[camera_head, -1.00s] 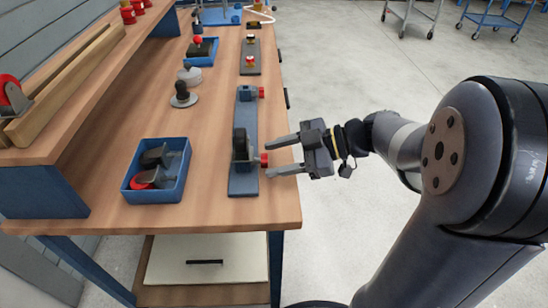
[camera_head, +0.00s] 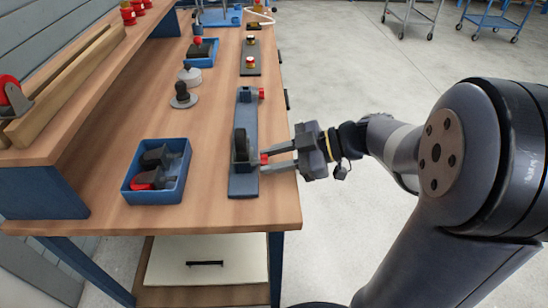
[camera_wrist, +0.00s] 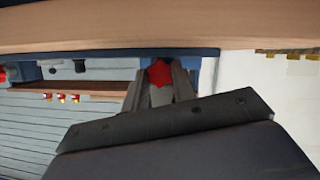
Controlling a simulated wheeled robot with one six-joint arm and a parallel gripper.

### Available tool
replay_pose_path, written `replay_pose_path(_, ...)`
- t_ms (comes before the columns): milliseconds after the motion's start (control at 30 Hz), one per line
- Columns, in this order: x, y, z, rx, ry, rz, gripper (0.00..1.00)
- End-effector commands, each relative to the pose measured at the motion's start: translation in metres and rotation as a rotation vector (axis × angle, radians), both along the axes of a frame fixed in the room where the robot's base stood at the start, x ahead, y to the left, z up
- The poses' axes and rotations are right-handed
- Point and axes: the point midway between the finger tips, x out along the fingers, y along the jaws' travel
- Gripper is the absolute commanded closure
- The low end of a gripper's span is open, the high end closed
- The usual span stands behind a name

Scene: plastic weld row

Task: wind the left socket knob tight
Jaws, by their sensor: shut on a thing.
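The near red knob (camera_head: 264,158) sticks out from the right side of a dark upright block on a grey-blue base plate (camera_head: 243,187) near the bench's front right corner. A second red knob (camera_head: 262,93) is on the block at the plate's far end. My gripper (camera_head: 269,161) reaches in from the right, its fingers either side of the near knob, and it is shut on it. In the wrist view the red knob (camera_wrist: 160,73) sits between the two fingertips. The fingers hide part of the knob, and its tightness cannot be told.
A blue bin (camera_head: 127,188) with dark and red parts stands left of the plate. A dark-handled stamp-like tool (camera_head: 183,97), a blue tray (camera_head: 213,55) and another plate with small knobs (camera_head: 251,68) lie farther back.

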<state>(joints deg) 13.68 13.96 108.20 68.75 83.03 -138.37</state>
Motion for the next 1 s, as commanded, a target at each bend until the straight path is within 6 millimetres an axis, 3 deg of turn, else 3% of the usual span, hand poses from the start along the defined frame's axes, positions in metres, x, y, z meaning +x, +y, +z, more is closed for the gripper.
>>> replay_pose_path(467,0.0010,-0.0001,0.0000,0.004,0.117,0.001,0.97)
replay_pose_path(1000,0.0048,-0.0001,0.0009,0.019,0.601,0.002,0.97)
